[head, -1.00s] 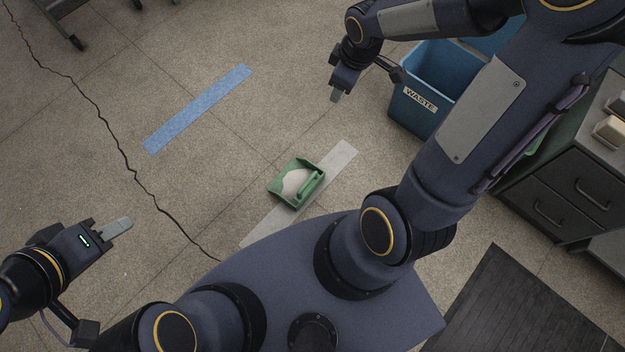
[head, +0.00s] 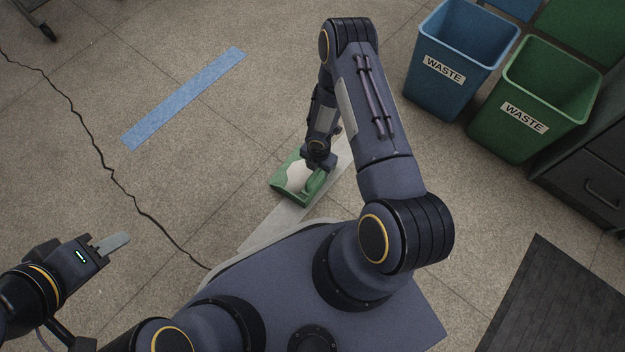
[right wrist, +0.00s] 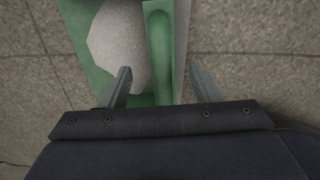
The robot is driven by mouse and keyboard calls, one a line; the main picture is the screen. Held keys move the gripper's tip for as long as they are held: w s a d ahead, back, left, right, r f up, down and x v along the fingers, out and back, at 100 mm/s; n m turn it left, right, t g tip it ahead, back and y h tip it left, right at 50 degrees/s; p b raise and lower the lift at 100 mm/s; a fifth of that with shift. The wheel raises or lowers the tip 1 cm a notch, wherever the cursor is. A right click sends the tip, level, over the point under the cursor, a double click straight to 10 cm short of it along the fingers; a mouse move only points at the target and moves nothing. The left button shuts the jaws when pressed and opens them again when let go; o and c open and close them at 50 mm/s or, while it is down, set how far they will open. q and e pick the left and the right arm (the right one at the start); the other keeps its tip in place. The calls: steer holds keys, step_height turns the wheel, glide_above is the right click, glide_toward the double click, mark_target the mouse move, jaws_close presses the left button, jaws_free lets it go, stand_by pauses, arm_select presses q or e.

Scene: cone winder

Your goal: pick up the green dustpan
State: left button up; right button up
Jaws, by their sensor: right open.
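The green dustpan (head: 283,187) lies on the floor in front of my base, with a pale patch (right wrist: 118,45) inside its pan. Its raised green handle (right wrist: 160,50) shows in the right wrist view. My right gripper (right wrist: 163,86) is open, one finger on each side of the handle's line, with gaps to both sides. In the head view my right gripper (head: 318,172) is over the dustpan and hides part of it. My left gripper (head: 112,243) is out to the left, far from the dustpan; its jaw gap cannot be made out.
A blue waste bin (head: 452,75) and a green waste bin (head: 535,100) stand at the upper right, beside a dark drawer cabinet (head: 590,175). A pale strip (head: 262,228) and a blue strip (head: 185,97) mark the floor. A dark mat (head: 545,305) lies at lower right.

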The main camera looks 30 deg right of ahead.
mark_target(317, 178)
steer(key=f+b, duration=0.2)
steer(key=f, duration=0.1)
steer(key=f+b, duration=0.1)
steer(key=f, duration=0.1)
steer(key=shift+s+a+f, duration=0.15)
steer(key=shift+s+a, duration=0.15)
steer(key=shift+s, duration=0.05)
steer(key=shift+c, duration=0.3)
jaws_close()
